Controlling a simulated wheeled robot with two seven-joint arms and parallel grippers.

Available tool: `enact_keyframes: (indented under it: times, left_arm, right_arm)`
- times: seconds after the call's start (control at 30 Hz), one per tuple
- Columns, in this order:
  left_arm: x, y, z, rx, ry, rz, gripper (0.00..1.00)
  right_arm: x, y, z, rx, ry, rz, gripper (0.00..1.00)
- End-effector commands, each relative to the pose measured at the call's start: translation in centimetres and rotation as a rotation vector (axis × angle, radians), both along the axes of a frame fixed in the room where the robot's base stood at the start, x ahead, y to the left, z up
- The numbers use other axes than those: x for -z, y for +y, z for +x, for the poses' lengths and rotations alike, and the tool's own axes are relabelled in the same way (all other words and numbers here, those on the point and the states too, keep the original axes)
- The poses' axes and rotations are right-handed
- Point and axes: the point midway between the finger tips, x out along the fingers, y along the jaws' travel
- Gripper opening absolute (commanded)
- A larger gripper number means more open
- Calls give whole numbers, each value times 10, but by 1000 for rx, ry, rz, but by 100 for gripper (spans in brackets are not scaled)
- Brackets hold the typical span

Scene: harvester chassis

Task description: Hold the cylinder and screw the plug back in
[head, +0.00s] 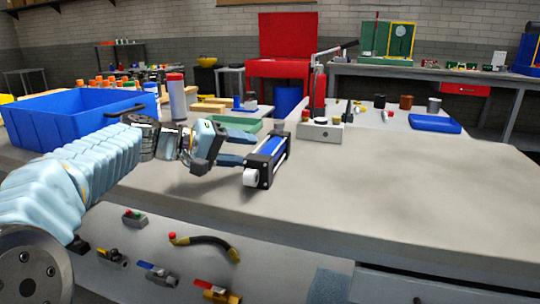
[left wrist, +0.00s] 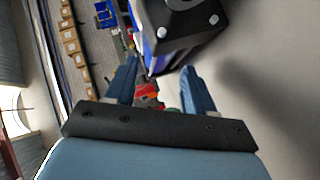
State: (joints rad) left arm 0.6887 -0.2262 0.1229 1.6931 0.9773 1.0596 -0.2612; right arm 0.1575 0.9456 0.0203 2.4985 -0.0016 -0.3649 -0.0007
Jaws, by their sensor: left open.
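The cylinder (head: 268,158) lies on the workbench, with a blue body, black end blocks and metal tie rods. A white round part (head: 250,177) shows at its near end; I cannot tell whether it is the plug. My left gripper (head: 240,148) is just left of the cylinder, with its blue fingers pointing at the cylinder's side. In the left wrist view the fingers (left wrist: 160,78) are apart with nothing visibly gripped. A black end block (left wrist: 185,22) of the cylinder shows beyond them at the top. My right gripper is out of view.
A blue bin (head: 70,122) stands at the left behind my left arm. The bench right of the cylinder is clear. Valves and buttons line the bench front.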

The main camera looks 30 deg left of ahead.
Motion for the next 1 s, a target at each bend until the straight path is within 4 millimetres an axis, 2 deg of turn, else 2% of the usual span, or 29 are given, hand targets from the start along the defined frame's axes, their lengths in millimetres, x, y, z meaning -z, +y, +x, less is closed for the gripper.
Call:
enact_keyframes:
  times: [0.23, 0.4, 0.6, 0.93, 0.97, 1.0]
  left_arm:
    - [2, -3, 4, 0, 1, -2, 54]
    - [12, -18, 22, 1, 3, -1, 54]
    - [18, -26, 39, 0, 0, -1, 54]
    - [19, -27, 40, -1, 0, 0, 54]
    - [19, -27, 40, -1, 0, 0, 52]
    - [19, -27, 40, -1, 0, 0, 46]
  right_arm:
    - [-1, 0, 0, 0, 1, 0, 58]
    - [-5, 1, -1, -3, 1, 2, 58]
    - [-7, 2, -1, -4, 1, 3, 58]
    - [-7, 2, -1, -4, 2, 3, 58]
    - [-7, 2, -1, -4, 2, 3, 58]
    - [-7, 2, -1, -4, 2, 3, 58]
